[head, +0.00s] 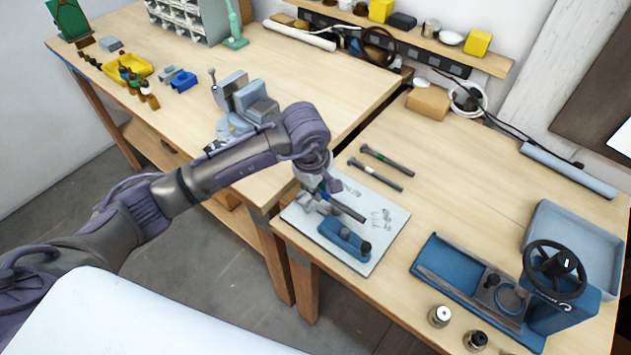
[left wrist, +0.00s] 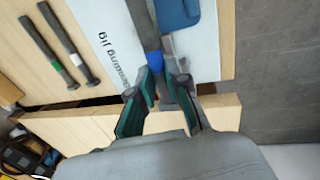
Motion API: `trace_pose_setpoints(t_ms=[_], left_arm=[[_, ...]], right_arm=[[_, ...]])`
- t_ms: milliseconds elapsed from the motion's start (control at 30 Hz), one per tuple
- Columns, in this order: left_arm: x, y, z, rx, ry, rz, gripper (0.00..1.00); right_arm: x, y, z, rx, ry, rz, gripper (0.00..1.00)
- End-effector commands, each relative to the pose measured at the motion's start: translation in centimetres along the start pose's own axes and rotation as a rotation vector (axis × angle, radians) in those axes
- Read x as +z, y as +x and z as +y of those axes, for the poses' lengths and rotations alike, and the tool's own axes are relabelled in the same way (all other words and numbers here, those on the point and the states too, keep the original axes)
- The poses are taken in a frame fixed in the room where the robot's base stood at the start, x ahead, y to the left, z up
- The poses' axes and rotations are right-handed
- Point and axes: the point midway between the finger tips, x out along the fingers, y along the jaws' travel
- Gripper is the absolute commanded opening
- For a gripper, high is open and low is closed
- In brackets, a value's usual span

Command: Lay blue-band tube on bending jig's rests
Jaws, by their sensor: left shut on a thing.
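The blue-band tube (head: 346,208) is dark grey; its blue band (left wrist: 154,62) shows clearly in the left wrist view. My left gripper (head: 322,190) is shut on this tube near the band, and the tube sticks out past the fingers over the white board. It also shows in the left wrist view (left wrist: 163,82). The blue bending jig (head: 342,241) sits on the white board just in front of the tube in the head view, and part of it shows in the left wrist view (left wrist: 178,13). I cannot tell whether tube and jig touch. My right gripper is out of view.
A green-band tube (head: 387,160) and a white-band tube (head: 375,175) lie behind the white board (head: 386,248). A blue tray (head: 455,267) and a machine with a black handwheel (head: 555,269) stand at the right. A grey vise (head: 250,103) is on the left bench.

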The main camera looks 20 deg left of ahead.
Motion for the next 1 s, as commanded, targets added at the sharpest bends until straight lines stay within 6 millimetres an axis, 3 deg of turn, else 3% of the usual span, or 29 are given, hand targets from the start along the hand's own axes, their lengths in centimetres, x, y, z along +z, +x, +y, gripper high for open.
trace_pose_setpoints(t_ms=[700, 1000], left_arm=[[-0.1, 4.2, -0.8, 0.001, -0.002, 0.002, 0.0], [-0.1, 4.8, -0.9, 0.0, -0.002, 0.001, 0.0]], right_arm=[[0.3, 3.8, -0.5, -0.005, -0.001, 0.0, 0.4], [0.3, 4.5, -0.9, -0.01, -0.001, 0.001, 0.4]])
